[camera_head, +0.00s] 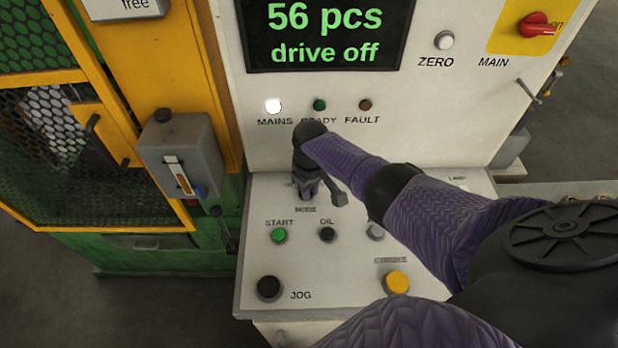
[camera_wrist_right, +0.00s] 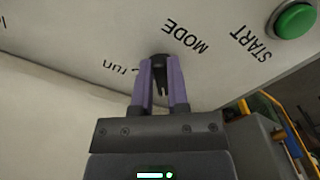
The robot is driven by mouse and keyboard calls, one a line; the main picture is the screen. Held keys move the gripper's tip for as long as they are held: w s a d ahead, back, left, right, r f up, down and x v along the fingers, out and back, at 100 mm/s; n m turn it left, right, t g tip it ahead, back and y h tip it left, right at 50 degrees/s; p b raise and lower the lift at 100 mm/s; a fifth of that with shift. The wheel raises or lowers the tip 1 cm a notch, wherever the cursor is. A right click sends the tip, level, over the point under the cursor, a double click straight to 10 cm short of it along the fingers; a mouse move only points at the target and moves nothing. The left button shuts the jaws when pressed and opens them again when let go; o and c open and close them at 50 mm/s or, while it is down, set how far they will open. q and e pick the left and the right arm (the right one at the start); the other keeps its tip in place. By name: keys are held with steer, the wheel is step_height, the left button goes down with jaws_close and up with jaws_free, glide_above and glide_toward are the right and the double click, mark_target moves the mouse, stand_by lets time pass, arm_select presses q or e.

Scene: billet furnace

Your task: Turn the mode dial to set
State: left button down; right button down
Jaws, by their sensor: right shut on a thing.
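The mode dial is a small black knob on the white console, next to the printed word MODE. In the right wrist view the dial (camera_wrist_right: 160,67) sits between the purple fingers of my right gripper (camera_wrist_right: 161,84), which is shut on it. A printed "run" mark lies to its left in that view; I cannot tell which mark the dial points at. In the head view my right gripper (camera_head: 307,188) reaches down onto the console above the MODE label, and its own body hides the dial. My left gripper is not in view.
The console (camera_head: 255,205) carries a green START button (camera_head: 279,235), a black OIL button (camera_head: 327,234), a black JOG button (camera_head: 269,288) and a yellow button (camera_head: 397,281). The display (camera_head: 325,35) reads "56 pcs drive off". A red MAIN switch (camera_head: 538,25) is at top right.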

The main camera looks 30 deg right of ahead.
steer(key=shift+n, duration=0.5)
steer(key=shift+w+d+r, duration=0.1)
steer(key=c, duration=0.6)
jaws_free()
step_height(320, 180, up, 10)
steer(key=p, duration=0.4)
steer(key=shift+p, duration=0.3)
